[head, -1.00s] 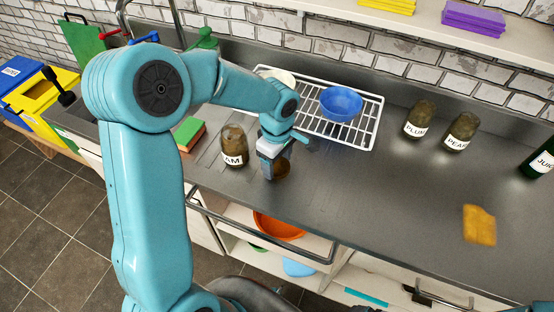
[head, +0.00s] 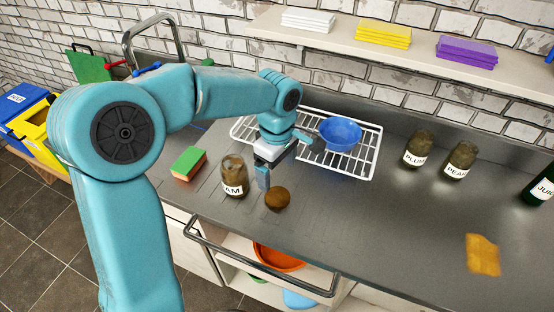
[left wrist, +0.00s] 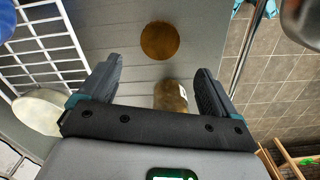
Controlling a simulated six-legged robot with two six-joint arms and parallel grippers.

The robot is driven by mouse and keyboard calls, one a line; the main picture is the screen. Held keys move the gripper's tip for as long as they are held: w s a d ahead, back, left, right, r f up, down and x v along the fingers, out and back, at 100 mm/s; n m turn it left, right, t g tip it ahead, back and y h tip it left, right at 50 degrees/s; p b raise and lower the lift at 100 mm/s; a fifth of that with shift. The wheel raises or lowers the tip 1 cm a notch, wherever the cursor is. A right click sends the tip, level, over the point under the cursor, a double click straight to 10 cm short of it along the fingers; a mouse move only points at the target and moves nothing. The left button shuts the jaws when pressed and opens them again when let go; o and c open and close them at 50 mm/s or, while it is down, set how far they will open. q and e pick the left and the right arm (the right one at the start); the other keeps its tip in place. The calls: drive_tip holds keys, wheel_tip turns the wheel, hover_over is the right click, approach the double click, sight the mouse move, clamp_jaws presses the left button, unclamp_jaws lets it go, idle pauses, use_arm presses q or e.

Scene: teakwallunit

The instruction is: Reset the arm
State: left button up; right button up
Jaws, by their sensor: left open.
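My left gripper (head: 265,176) is open and empty, pointing down above the steel counter, just behind a brown round lid-like piece (head: 277,198). In the left wrist view its two fingers (left wrist: 158,70) stand wide apart with nothing between their tips. The brown piece shows there as a disc (left wrist: 159,40) lying on the counter beyond the fingertips. A glass jar (head: 235,178) with a label reading "AM" stands left of the brown piece, apart from it. My right gripper is not in view.
A white wire rack (head: 362,160) with a blue bowl (head: 341,133) is close behind the gripper. A green-and-orange sponge (head: 189,163) lies left of the jar. Two jars, plum (head: 419,147) and pear (head: 459,160), stand to the right. The front middle counter is clear.

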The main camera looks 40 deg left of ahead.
use_arm(q)
drive_tip(key=shift+r, duration=1.5)
